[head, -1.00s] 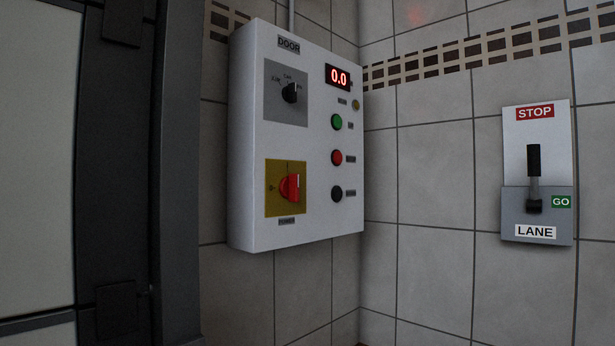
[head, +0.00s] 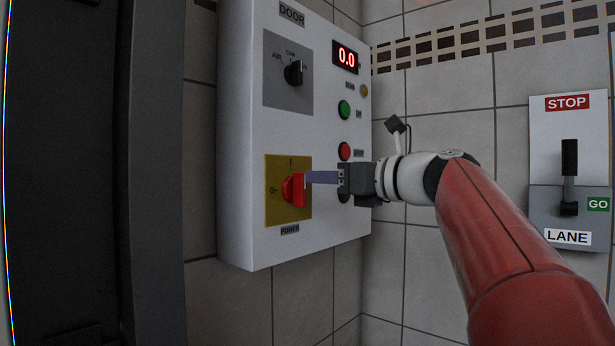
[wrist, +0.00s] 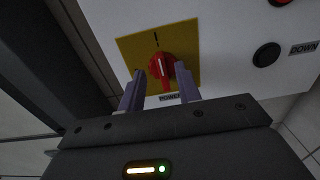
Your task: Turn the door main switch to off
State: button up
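The red door main switch (head: 293,190) sits on a yellow plate (head: 274,212) above the POWER label, low on the white DOOR panel. Its handle stands upright, with its white line toward the "I" mark at the top; the "0" mark is at the left. In the wrist view the red knob (wrist: 162,66) lies between the tips of my two purple-grey fingers. My gripper (head: 308,178) reaches in from the right, fingers apart, one on each side of the knob. I cannot tell whether either finger touches it.
A black selector (head: 294,72) sits above the switch, and green (head: 344,109) and red (head: 345,151) buttons to its right. A black button (wrist: 266,55) is close beside my gripper. A LANE lever box (head: 568,185) hangs at far right. A dark door frame (head: 150,180) stands left.

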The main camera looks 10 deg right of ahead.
aim_at(298, 190)
jog(key=shift+x, duration=2.15)
grip_shut()
